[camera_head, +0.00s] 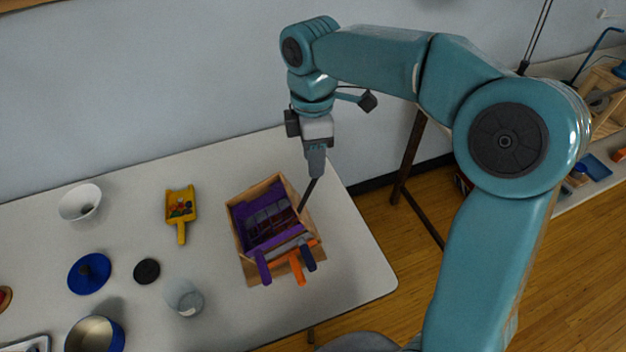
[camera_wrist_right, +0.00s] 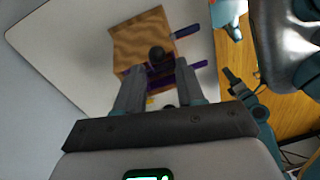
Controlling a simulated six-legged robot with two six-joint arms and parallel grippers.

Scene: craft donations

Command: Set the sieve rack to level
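The sieve rack appears to be the wooden box (camera_head: 240,240) with a purple inside, near the table's right end. Purple and orange handles (camera_head: 297,268) stick out at its front. A thin dark rod (camera_head: 308,195) rises, tilted, from its right side to my right gripper (camera_head: 316,170). In the right wrist view, the box (camera_wrist_right: 128,45) lies beyond the fingers of my right gripper (camera_wrist_right: 159,68). The fingers are apart, with a dark round knob (camera_wrist_right: 157,53) in line with their gap. I cannot tell whether they touch it. My left gripper is not in view.
On the white table (camera_head: 225,310) to the left are a yellow scoop (camera_head: 181,212), a white bowl (camera_head: 80,204), a blue lid (camera_head: 89,274), a black disc (camera_head: 146,271), a clear glass (camera_head: 184,298) and a metal pot (camera_head: 95,334). The table's right edge is close to the box.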

